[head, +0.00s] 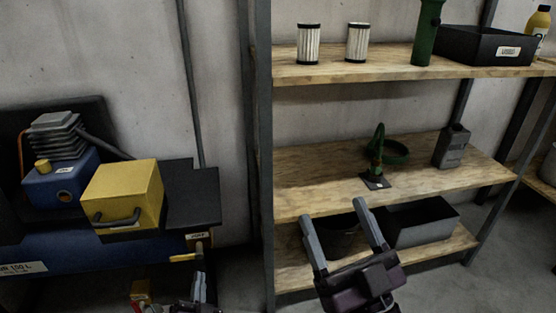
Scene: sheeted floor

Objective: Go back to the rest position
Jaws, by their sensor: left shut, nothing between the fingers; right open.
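My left gripper (199,262) is low in the head view, in front of the blue compressor. Its fingers are together and I see nothing held; its lower part is cut off by the bottom edge. My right gripper (335,211) is in front of the lower part of the shelving unit. Its two fingers are spread wide, pointing up, with nothing between them. The task names no object.
A wooden shelf rack (300,180) stands right, holding filters (308,45), a green cylinder (427,30), a black bin (482,45), a dark bucket (338,240) and a grey bin (425,224). Left is a blue compressor (90,255) with a yellow box (123,192).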

